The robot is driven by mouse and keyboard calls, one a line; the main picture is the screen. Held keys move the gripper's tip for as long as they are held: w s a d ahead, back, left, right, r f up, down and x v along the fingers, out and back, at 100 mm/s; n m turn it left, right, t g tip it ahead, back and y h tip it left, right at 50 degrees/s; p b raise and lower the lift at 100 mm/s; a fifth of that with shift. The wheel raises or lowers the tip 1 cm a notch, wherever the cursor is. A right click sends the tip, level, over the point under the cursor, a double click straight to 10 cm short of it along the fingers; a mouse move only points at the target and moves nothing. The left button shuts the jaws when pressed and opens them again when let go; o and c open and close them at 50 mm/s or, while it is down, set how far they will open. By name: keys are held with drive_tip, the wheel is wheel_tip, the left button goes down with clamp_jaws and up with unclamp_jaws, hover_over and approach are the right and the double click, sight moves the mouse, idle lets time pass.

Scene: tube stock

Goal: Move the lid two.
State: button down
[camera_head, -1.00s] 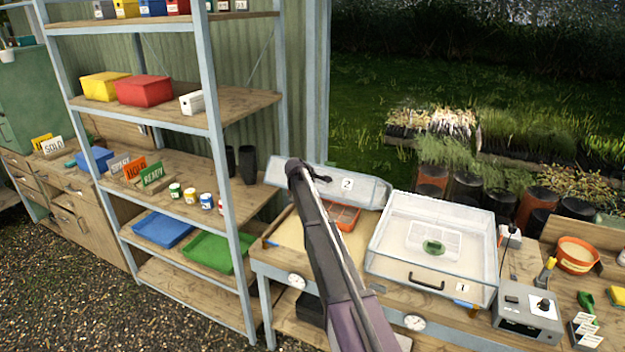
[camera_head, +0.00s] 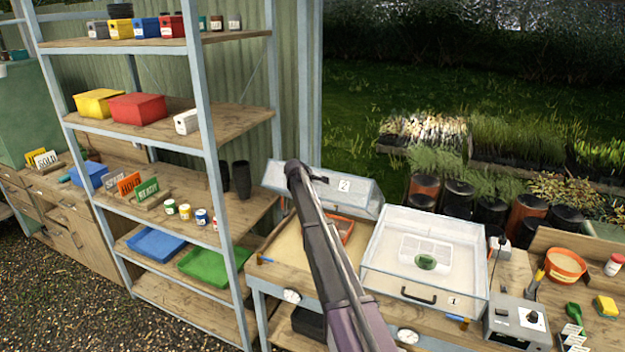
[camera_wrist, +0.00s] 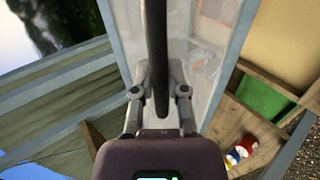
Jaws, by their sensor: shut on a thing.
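Lid two (camera_head: 365,196) is a clear, shallow box-shaped lid with a white "2" label and a dark handle. It is tilted and raised above the left part of the bench. My gripper (camera_wrist: 160,78) is shut on its dark handle, seen as a bar between the fingers in the wrist view, where the clear lid (camera_wrist: 205,50) also shows. In the head view my arm hides part of the lid and the fingers. Below it is an open sandy-coloured bed (camera_head: 285,243) with an orange tray (camera_head: 346,229), partly covered by my arm.
A clear lid labelled "1" (camera_head: 472,285) covers the bed to the right, with a pale tray (camera_head: 425,243) inside. A grey control box (camera_head: 516,322) stands right of it. A tall shelf rack (camera_head: 215,140) stands close on the left, its post near the lid.

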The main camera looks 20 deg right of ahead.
drive_tip(key=c, duration=0.6)
unclamp_jaws()
drive_tip(key=shift+c, duration=0.2)
drive_tip(key=shift+a+r, duration=0.1)
